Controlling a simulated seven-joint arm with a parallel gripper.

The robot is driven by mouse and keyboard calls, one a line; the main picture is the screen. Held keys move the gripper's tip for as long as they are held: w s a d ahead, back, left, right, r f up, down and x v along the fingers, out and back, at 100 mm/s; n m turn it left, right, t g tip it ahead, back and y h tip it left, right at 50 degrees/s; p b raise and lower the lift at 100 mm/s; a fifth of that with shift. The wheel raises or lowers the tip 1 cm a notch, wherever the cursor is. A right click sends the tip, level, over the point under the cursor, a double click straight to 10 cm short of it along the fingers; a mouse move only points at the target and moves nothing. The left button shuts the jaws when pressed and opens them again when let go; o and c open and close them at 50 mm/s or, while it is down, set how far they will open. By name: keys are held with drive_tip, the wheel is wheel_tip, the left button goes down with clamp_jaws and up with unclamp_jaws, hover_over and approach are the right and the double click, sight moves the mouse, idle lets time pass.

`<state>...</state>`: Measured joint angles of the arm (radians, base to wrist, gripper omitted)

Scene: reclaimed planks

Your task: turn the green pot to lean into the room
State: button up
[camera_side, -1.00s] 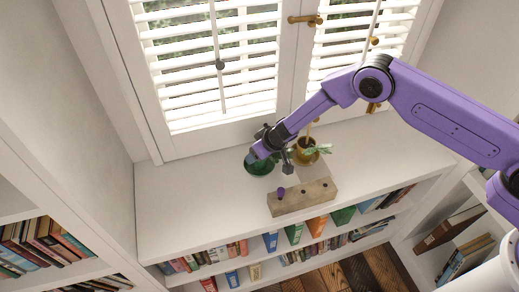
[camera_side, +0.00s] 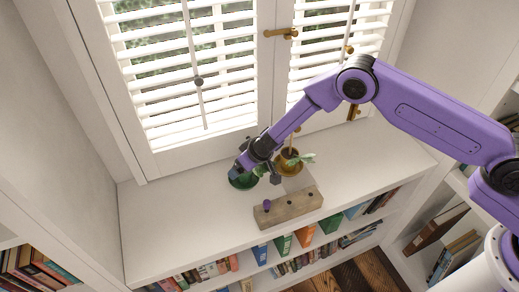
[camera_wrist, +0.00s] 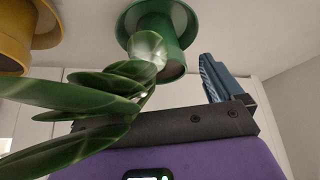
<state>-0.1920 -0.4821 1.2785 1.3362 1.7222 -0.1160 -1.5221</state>
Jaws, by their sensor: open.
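The green pot (camera_side: 240,182) stands on the white shelf top below the window, partly hidden by my gripper (camera_side: 257,173) in the side view. In the wrist view the green pot (camera_wrist: 160,38) appears upside down at the top, with a green saucer. Long green leaves (camera_wrist: 95,100) spread from near it toward the left. My gripper is open, its fingers close around the pot area. One blue-grey finger (camera_wrist: 222,80) shows to the right of the pot, apart from it in the picture. The other finger is hidden in the wrist view. I cannot tell whether any finger touches the pot.
An ochre pot (camera_side: 290,163) with a leafy plant stands just right of the green pot. A wooden block (camera_side: 290,207) with a purple peg (camera_side: 266,205) lies in front, near the shelf edge. The shutters (camera_side: 180,75) rise behind. The shelf top is clear to the left.

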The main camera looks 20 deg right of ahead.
drive_tip(key=s+d+r+n+g+y, duration=0.1)
drive_tip(key=s+r, duration=0.6)
drive_tip(key=r, duration=0.3)
drive_tip(key=s+d+r+n+g+y, duration=0.1)
drive_tip(key=s+r+y, duration=0.1)
drive_tip(key=s+r, duration=0.65)
drive_tip(key=s+d+r+n+g, duration=0.2)
drive_tip(key=s+d+r, duration=0.2)
drive_tip(key=s, duration=0.5)
drive_tip(key=s+d+r+n+g+h, duration=0.1)
drive_tip(key=s+d+r+n+g, duration=0.1)
drive_tip(key=s+d+r, duration=0.3)
drive_tip(key=s+d, duration=0.4)
drive_tip(key=shift+d+n+h, duration=0.15)
drive_tip(key=shift+n+h, duration=0.15)
drive_tip(key=s+d+h, duration=0.1)
drive_tip(key=s+d, duration=0.1)
drive_tip(key=d, duration=0.2)
drive_tip(key=s+d+h, duration=0.1)
drive_tip(key=s+d, duration=0.1)
drive_tip(key=d, duration=0.3)
drive_tip(key=s+d+r+n+h, duration=0.1)
drive_tip(key=s+d, duration=0.2)
drive_tip(key=d, duration=0.2)
drive_tip(key=shift+t+h, duration=0.3)
drive_tip(key=shift+t, duration=0.1)
drive_tip(key=shift+c, duration=0.2)
drive_tip(key=shift+w+a, duration=0.1)
